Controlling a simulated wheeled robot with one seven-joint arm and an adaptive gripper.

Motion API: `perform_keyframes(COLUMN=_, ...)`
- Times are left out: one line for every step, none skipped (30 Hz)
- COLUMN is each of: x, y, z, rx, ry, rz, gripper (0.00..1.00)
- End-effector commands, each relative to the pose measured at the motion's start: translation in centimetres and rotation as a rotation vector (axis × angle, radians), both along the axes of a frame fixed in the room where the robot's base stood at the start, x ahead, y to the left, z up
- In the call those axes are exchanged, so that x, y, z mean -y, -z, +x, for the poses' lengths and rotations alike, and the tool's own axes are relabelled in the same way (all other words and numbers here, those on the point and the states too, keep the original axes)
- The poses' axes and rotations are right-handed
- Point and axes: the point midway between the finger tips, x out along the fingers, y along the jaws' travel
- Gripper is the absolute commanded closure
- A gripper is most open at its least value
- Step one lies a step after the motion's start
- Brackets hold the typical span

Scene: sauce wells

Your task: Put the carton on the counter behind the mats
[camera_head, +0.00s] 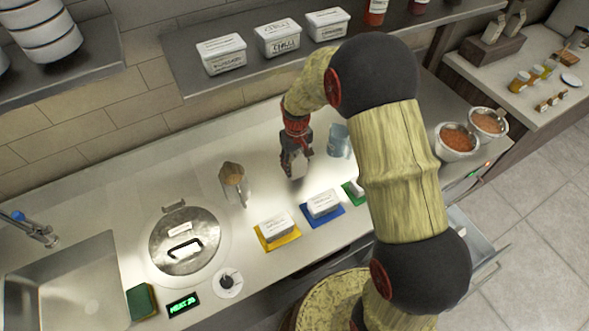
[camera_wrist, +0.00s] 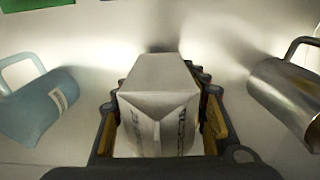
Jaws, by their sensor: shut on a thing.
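A white carton (camera_wrist: 160,85) with a folded top and dark print is between the fingers of my gripper (camera_wrist: 160,135) in the wrist view. In the head view my gripper (camera_head: 296,158) points down over the counter, with the pale carton (camera_head: 298,168) partly hidden by its fingers. It is behind the yellow mat (camera_head: 291,239), the blue mat (camera_head: 322,223) and the green mat (camera_head: 347,189), seen from my side. Each mat bears a white tub. The green mat is partly hidden by my arm. I cannot tell whether the carton touches the counter (camera_head: 185,165).
A blue jug (camera_head: 339,141) stands right of my gripper and a metal pitcher (camera_head: 233,184) stands to its left. A shelf (camera_head: 190,75) with white tubs overhangs the back. A round lidded well (camera_head: 184,240) and a sink (camera_head: 65,285) lie to the left.

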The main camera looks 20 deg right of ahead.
Motion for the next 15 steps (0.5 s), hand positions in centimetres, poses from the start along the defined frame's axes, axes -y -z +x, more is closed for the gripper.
perform_keyframes(x=-0.1, y=0.2, z=0.4, rx=0.002, ry=0.0, rz=0.0, gripper=1.0)
perform_keyframes(x=-0.1, y=0.3, z=0.5, rx=0.003, ry=0.0, rz=0.0, gripper=1.0)
perform_keyframes(x=-0.1, y=0.4, z=0.6, rx=0.003, ry=0.0, rz=0.0, gripper=1.0)
perform_keyframes(x=-0.1, y=0.5, z=0.6, rx=0.003, ry=0.0, rz=0.0, gripper=1.0)
perform_keyframes(x=-0.2, y=0.6, z=0.7, rx=0.003, ry=0.0, rz=0.0, gripper=1.0)
perform_keyframes(x=-0.2, y=0.8, z=0.8, rx=0.002, ry=0.0, rz=0.0, gripper=1.0)
perform_keyframes(x=-0.2, y=1.1, z=0.9, rx=0.002, ry=0.0, rz=0.0, gripper=1.0)
perform_keyframes(x=-0.3, y=1.3, z=1.1, rx=0.001, ry=0.0, rz=0.0, gripper=1.0)
perform_keyframes(x=-0.3, y=1.9, z=1.0, rx=0.001, ry=0.0, rz=0.0, gripper=1.0)
perform_keyframes(x=-0.3, y=2.3, z=1.0, rx=0.001, ry=0.0, rz=0.0, gripper=1.0)
perform_keyframes(x=-0.2, y=2.8, z=1.0, rx=0.0, ry=0.0, rz=0.0, gripper=1.0)
perform_keyframes(x=-0.2, y=3.3, z=1.0, rx=-0.001, ry=0.0, rz=0.0, gripper=1.0)
perform_keyframes(x=-0.2, y=3.7, z=1.0, rx=0.0, ry=0.0, rz=0.0, gripper=1.0)
perform_keyframes(x=-0.2, y=3.9, z=1.0, rx=0.002, ry=0.0, rz=0.0, gripper=1.0)
perform_keyframes(x=-0.2, y=4.1, z=1.1, rx=0.003, ry=0.0, rz=0.0, gripper=1.0)
